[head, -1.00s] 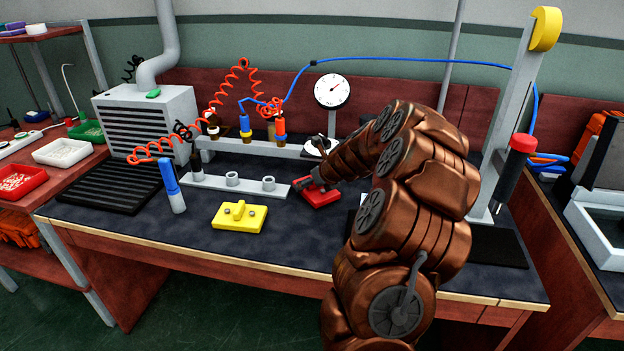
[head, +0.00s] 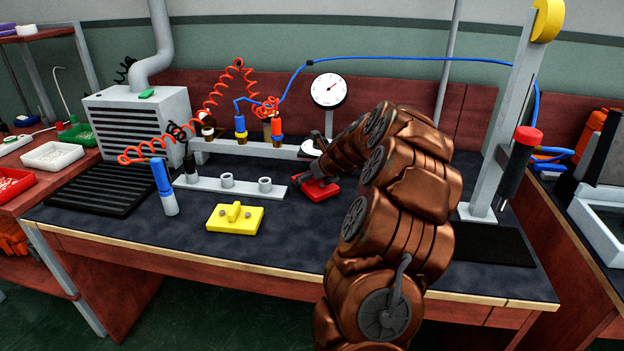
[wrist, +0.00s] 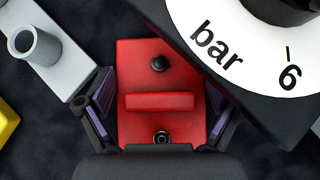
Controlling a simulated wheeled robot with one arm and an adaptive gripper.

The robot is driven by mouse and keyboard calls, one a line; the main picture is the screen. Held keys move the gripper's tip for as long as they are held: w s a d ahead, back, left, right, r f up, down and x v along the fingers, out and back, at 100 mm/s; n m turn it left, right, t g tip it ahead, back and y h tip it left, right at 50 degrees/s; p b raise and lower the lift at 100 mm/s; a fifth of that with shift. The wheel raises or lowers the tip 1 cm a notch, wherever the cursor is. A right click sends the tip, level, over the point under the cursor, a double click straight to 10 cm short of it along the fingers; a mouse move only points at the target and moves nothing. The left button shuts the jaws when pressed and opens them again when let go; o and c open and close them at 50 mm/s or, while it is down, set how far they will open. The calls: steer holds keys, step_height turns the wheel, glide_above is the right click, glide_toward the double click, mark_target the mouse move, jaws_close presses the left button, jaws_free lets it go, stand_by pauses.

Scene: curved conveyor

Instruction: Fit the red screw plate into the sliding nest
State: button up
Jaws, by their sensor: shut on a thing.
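The red screw plate (head: 320,191) lies at about bench height near the middle of the bench in the head view. In the wrist view the plate (wrist: 138,78) shows a raised bar across it, a dark screw head on the far side and a dark round fitting on the near side. My gripper (head: 309,181) is at the plate; in the wrist view my gripper (wrist: 160,104) has its purple-padded fingers shut on the plate's two sides. Whether the plate touches the bench cannot be told. I cannot make out the sliding nest in either view.
A pressure gauge (wrist: 230,40) overhangs the plate's right side in the wrist view. A grey bar with sockets (head: 245,187) lies to the left. A yellow plate (head: 235,219) and a blue-topped cylinder (head: 163,188) stand nearer. The bench front (head: 270,255) is clear.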

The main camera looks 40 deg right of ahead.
steer(key=shift+f, duration=0.1)
steer(key=o, duration=1)
steer(key=s, duration=0.4)
steer(key=s+a, duration=0.1)
steer(key=s, duration=0.3)
steer(key=s+a+r+p, duration=0.1)
steer(key=s, duration=0.3)
steer(key=shift+s+a, duration=0.15)
steer(key=shift+s, duration=0.25)
